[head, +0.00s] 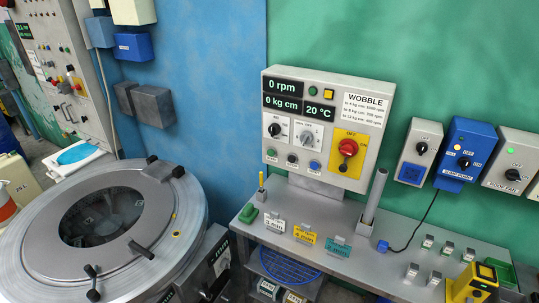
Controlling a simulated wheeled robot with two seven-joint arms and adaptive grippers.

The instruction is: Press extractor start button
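The extractor's grey control panel (381,98) stands upright at the back of the bench, against the green wall. Its displays read 0 rpm, 0 kg cm and 20 °C. Along its lower edge sit a green button (272,152), a dark button (292,158) and a blue button (314,165); their labels are too small to read. Neither of my grippers is in view.
The grey bench (375,268) carries coloured label cards (305,234), an upright grey tube (375,195) and a yellow device (470,285) at front right. Switch boxes (465,150) hang on the right wall. The space before the panel's buttons looks clear.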

